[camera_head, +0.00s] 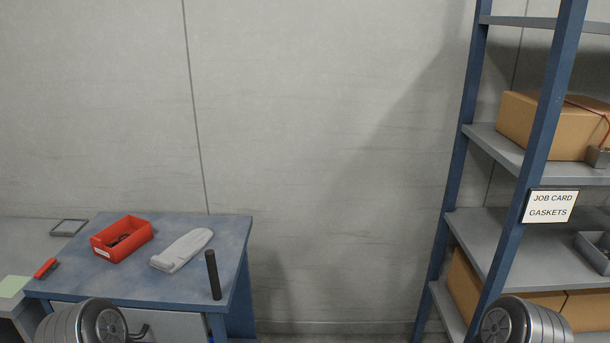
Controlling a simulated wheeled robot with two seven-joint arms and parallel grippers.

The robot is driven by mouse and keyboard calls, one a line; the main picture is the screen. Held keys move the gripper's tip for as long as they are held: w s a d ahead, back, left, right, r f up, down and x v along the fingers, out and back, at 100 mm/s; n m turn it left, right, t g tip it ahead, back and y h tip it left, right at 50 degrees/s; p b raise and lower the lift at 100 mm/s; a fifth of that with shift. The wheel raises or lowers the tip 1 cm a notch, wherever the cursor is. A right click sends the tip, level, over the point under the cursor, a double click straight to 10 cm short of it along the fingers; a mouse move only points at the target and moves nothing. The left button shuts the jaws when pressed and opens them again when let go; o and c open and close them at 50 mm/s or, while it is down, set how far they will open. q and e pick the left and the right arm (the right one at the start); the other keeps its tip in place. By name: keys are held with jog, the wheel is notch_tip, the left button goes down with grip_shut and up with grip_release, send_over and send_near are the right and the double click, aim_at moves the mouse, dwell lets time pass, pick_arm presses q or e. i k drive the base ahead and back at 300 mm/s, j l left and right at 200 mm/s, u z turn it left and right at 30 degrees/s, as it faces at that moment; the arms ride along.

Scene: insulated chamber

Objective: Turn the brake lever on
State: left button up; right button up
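Parts of both my arms show at the bottom edge, one in front of the bench and one in front of the shelf rack. Neither gripper is in view.
A blue shelf rack (487,238) with cardboard boxes (545,126) stands right. The space between bench and rack looks clear.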

aim_at(51, 264)
jog(key=u, duration=1.5)
